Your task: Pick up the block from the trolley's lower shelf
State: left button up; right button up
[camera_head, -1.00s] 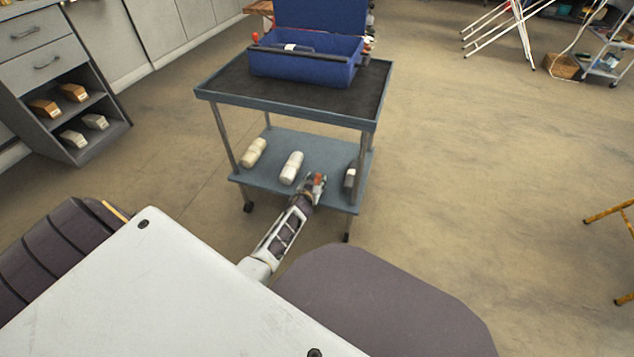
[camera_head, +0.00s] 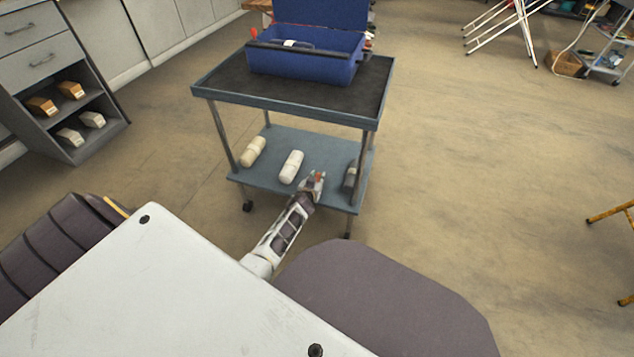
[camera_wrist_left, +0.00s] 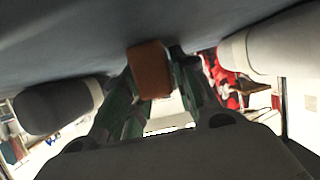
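The block is small and reddish brown (camera_head: 318,175); it shows over the trolley's lower shelf (camera_head: 268,184). My left gripper (camera_head: 314,183) reaches in over the shelf's front edge. In the left wrist view the block (camera_wrist_left: 150,72) sits between the two fingertips, which close in on its sides and appear to touch it. I cannot tell whether it rests on the shelf or is slightly raised. My right gripper is not in view.
A cream roll (camera_head: 253,151) and a white roll (camera_head: 291,167) lie left of the gripper. A dark roll with a pale band (camera_head: 350,175) lies close on the right. The trolley's top shelf (camera_head: 290,103), bearing a blue toolbox (camera_head: 305,65), overhangs.

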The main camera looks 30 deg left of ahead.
pick_arm(q)
jog(key=c, duration=0.4)
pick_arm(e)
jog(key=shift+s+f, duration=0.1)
pick_arm(q)
jog(key=shift+r, duration=0.15)
jog(key=shift+r+p, duration=0.3)
jog(key=shift+p, duration=0.05)
jog(key=shift+r+p, duration=0.65)
jog(key=shift+r, duration=0.25)
notch_tip(320, 180, up, 6)
jog(key=p, duration=0.3)
jog(key=shift+f+p, duration=0.1)
jog(key=shift+p, duration=0.25)
jog(key=shift+r+p, duration=0.35)
jog(key=shift+r, duration=0.4)
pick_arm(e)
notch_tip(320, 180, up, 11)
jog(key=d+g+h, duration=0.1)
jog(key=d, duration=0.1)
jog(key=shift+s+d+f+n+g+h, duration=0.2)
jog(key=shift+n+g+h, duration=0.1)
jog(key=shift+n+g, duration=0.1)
